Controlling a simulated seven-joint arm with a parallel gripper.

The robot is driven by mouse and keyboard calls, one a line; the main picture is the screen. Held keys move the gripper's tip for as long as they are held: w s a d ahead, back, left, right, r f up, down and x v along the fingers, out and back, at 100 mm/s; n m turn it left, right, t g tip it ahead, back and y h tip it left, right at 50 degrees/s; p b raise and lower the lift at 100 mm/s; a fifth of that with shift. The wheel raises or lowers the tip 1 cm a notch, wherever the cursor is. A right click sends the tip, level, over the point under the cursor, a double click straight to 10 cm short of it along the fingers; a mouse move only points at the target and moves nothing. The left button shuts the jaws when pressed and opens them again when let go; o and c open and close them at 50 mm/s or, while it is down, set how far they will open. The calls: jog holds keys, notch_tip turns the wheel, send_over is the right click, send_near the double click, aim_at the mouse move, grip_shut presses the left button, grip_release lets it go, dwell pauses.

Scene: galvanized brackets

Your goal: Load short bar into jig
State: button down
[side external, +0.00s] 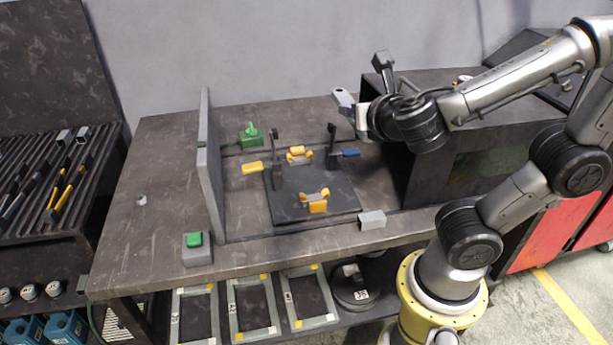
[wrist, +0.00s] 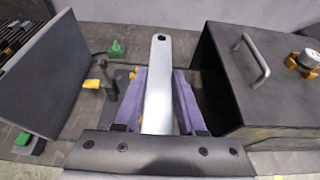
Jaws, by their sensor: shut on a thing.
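My gripper (wrist: 159,98) is shut on a flat silver bar (wrist: 159,60) with a rounded end and a hole, held between its purple fingers in the wrist view. In the side view my gripper (side external: 357,114) is raised above the back right of the bench, and the rounded end of the bar (side external: 343,97) sticks out to its left. The jig (side external: 340,202) is a dark plate with two orange rests (side external: 316,200) and two upright clamps, one with a yellow handle (side external: 252,168), one with a blue handle (side external: 351,152). No bar lies on the rests. The bar's held end is hidden.
A grey upright panel (side external: 211,165) stands left of the jig. A dark box with a handle (wrist: 270,95) stands to the right. A green-button box (side external: 197,248) and a small grey block (side external: 372,220) sit near the bench's front edge. The bench's left side is mostly clear.

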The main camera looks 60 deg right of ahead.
notch_tip(320, 180, down, 9)
send_over(309, 173)
jog(key=s, duration=0.4)
notch_tip(309, 173, down, 5)
jog(key=w+f, duration=0.4)
jog(key=f, duration=0.1)
jog(key=shift+w+d+f, duration=0.15)
jog(key=shift+w+d, duration=0.15)
jog(key=shift+d, duration=0.1)
jog(key=shift+w+f, duration=0.15)
jog(key=shift+f, duration=1.5)
jog(key=shift+f, duration=0.35)
jog(key=shift+f, duration=0.15)
jog(key=c, duration=0.5)
grip_release()
